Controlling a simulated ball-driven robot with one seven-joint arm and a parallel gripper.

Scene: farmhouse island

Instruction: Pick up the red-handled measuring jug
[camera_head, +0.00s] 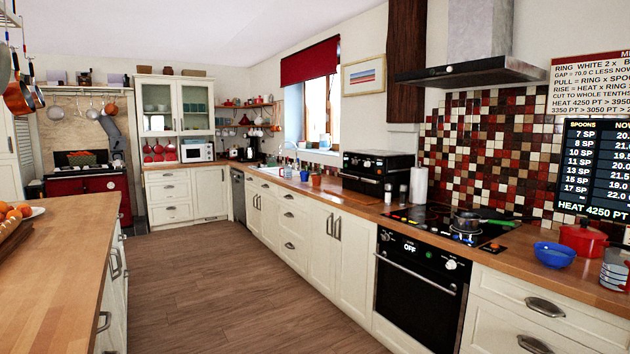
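At the right edge of the head view, a grey container with a red band (615,268) stands on the wooden worktop and is cut off by the frame. It may be the measuring jug, but I cannot make out a red handle on it. No other thing in view clearly looks like a red-handled measuring jug. My gripper is not in view.
A blue bowl (554,255) and a red pot (582,240) stand left of the grey container. A green-handled pan (466,220) sits on the black hob (425,216). A wooden island (55,250) stands at left; the floor (215,290) between is clear.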

